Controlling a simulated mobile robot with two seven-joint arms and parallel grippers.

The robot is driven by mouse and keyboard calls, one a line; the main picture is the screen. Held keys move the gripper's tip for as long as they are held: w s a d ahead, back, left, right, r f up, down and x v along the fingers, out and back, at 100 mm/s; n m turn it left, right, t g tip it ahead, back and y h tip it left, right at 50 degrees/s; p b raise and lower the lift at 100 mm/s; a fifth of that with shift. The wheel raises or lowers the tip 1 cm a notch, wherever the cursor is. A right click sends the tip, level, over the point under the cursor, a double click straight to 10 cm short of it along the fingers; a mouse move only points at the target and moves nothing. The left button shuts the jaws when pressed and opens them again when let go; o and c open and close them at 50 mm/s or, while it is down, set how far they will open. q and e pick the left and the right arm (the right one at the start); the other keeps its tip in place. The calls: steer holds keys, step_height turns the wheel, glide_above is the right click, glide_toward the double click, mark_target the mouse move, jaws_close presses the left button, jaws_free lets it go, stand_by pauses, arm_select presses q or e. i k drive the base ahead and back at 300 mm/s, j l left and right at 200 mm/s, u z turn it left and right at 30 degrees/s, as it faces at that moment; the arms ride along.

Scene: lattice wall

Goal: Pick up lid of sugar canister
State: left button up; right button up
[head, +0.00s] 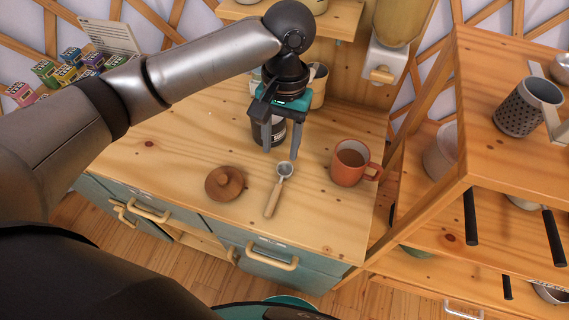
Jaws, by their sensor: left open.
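A round wooden lid with a knob (224,183) lies on the wooden counter, left of a small strainer spoon. A dark canister with a pale label (262,133) stands behind it, partly hidden by my left gripper; its top is hidden. My left gripper (281,152) points down in front of the canister, fingers apart, with nothing seen between them. It is to the right of and behind the lid, apart from it. My right gripper is out of view.
The strainer spoon (278,188) lies below the left gripper. An orange mug with brown liquid (350,163) stands to the right. Small colourful boxes (60,75) stand at the back left. A wooden shelf unit (450,165) rises at the right. The counter's front left is clear.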

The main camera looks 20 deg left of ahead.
mark_target(223, 184)
steer(key=u, duration=0.7)
